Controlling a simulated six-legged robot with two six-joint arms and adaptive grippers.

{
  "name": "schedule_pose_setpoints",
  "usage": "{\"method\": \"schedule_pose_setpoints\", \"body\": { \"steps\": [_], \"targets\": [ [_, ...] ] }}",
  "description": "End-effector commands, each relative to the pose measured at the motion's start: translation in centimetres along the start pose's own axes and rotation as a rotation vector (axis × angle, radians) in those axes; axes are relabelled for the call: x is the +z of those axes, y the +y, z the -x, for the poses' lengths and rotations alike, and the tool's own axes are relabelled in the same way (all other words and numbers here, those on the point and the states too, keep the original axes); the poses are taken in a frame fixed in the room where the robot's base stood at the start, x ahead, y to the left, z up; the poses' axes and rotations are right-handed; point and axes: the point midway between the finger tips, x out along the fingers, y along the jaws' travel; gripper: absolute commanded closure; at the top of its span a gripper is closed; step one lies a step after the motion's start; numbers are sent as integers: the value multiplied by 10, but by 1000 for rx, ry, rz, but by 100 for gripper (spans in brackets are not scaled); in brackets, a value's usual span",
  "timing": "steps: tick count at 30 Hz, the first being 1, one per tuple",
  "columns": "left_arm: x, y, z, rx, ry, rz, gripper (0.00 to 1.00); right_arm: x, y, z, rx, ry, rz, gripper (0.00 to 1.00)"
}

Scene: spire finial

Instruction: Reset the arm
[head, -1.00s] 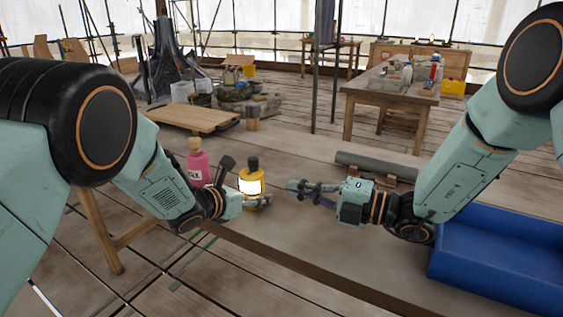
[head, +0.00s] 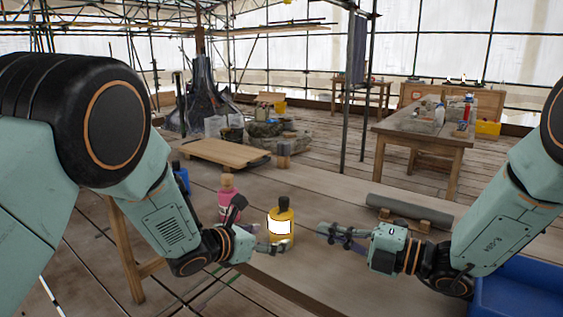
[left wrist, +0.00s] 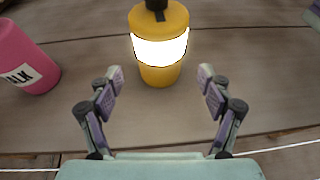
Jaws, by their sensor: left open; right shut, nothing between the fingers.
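My left gripper (head: 274,247) is open and empty, low over the near edge of the bench.
A grey cylinder (head: 410,209) lies on wooden supports at the right of the bench. A blue bin (head: 520,290) is at the lower right, below my right arm. A blue object (head: 181,177) shows behind my left arm. A worktable with items (head: 425,128) stands further back.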

Motion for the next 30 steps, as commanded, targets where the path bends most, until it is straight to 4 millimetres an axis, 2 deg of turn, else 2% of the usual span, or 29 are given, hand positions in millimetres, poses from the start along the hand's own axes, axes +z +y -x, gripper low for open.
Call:
{"method": "schedule_pose_setpoints", "body": {
  "steps": [1,6,12,25,30],
  "targets": [
    [0,1,10,3,0,3,21,0,0,0,0,0,0,100],
    [1,1,38,2,-1,3,21,0,0,0,0,0,0,100],
    [0,0,59,1,-1,1,21,0,0,0,0,0,0,100],
    [0,0,64,0,0,0,21,0,0,0,0,0,0,100],
    [0,0,53,-1,1,-1,21,0,0,0,0,0,0,100]
  ]
}}
